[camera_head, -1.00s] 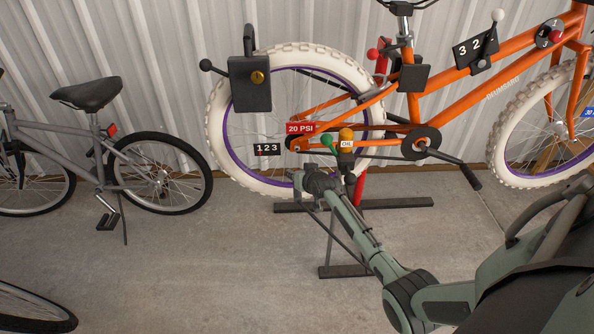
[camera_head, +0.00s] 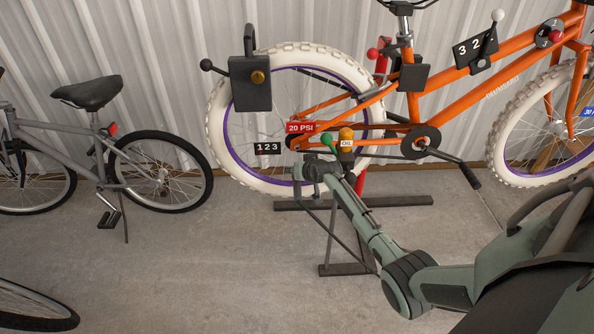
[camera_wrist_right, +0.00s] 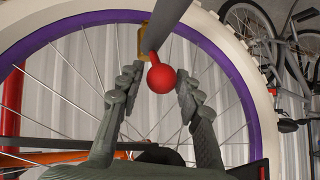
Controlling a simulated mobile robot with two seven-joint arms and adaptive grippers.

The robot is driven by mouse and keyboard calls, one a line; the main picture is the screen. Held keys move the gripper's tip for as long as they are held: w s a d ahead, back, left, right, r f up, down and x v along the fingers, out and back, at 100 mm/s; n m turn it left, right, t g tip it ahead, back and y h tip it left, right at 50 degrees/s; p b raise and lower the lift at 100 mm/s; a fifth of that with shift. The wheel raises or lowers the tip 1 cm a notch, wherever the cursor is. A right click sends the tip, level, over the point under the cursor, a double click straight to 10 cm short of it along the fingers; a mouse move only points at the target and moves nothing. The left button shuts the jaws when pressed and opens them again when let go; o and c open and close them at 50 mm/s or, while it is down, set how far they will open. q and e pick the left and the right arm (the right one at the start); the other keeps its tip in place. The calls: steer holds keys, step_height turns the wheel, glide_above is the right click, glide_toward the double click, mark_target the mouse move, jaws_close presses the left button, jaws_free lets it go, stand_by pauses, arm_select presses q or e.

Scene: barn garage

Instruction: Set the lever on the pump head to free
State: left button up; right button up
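In the right wrist view a red ball knob (camera_wrist_right: 161,78) sits at the end of a dark grey rod (camera_wrist_right: 165,22) that comes in from the top, with a brass-coloured piece (camera_wrist_right: 142,42) beside it. I take this to be the pump head's lever. The fingers of my right gripper (camera_wrist_right: 158,84) are open on both sides of the ball, with a visible gap on each side. In the head view my right gripper (camera_head: 304,172) is at the lower part of the white-tyred rear wheel (camera_head: 232,168) and hides the pump head. My left gripper is not in view.
Close to my right gripper are a black "123" counter (camera_head: 267,148), a red "20 PSI" tag (camera_head: 299,127), a green knob (camera_head: 327,139) and an amber "OIL" part (camera_head: 346,136). A dark stand (camera_head: 400,202) is under the orange bike. A grey bike (camera_head: 70,140) stands left.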

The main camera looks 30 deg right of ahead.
steer(key=shift+o, duration=0.7)
steer(key=shift+s+r, duration=0.1)
steer(key=v, duration=0.7)
steer(key=shift+s+r, duration=0.25)
steer(key=shift+s, duration=0.05)
steer(key=shift+d, duration=0.1)
